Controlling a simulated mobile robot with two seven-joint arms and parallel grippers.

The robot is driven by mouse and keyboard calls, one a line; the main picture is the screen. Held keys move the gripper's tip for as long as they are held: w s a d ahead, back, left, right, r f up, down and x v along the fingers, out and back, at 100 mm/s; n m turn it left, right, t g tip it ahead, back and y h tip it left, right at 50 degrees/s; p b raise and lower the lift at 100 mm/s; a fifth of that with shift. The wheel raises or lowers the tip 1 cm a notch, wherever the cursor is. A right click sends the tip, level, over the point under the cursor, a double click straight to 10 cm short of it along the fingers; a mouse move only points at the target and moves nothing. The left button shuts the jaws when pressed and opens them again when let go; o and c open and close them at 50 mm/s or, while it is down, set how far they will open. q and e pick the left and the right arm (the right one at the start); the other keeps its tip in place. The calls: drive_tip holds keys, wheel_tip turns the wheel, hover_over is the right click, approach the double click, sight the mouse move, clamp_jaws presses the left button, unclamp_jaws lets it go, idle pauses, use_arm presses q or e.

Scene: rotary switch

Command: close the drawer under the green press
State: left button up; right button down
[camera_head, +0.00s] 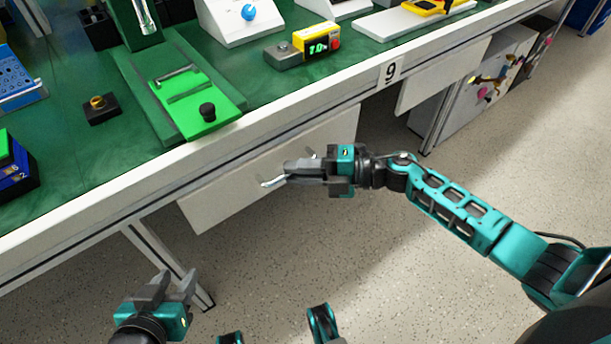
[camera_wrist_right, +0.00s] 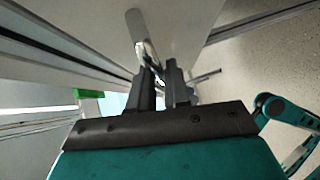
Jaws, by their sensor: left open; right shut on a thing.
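The green press (camera_head: 195,100) stands on the bench top, with a black knob on its near end. Below it, under the bench edge, is the pale drawer front (camera_head: 225,190); no drawer interior shows in the head view. My right gripper (camera_head: 292,172) is at the drawer front, shut on the metal drawer handle (camera_head: 272,183). In the right wrist view the handle (camera_wrist_right: 138,35) runs between the fingertips, and the drawer front (camera_wrist_right: 190,25) lies beyond. Part of the handle is hidden by the fingers. My left gripper (camera_head: 172,287) is open and empty, low at the left, away from the drawer.
A second drawer front (camera_head: 440,75) is further right. A bench leg (camera_head: 165,255) stands below, left of the drawer. The speckled floor (camera_head: 490,150) in front is clear.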

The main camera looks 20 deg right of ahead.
use_arm(q)
drive_tip(key=shift+w+r, duration=0.1)
drive_tip(key=shift+r, duration=0.1)
use_arm(e)
drive_tip(key=shift+w, duration=0.2)
drive_tip(key=c, duration=1.2)
unclamp_jaws()
drive_tip(key=shift+o, duration=0.2)
use_arm(q)
drive_tip(key=shift+f, duration=0.1)
drive_tip(key=shift+a+r+p, duration=0.25)
drive_tip(key=shift+r+p, duration=0.05)
drive_tip(key=shift+p, duration=0.6)
use_arm(e)
drive_tip(key=v, duration=1.2)
drive_tip(key=shift+s+d, duration=0.25)
drive_tip(key=shift+d, duration=0.05)
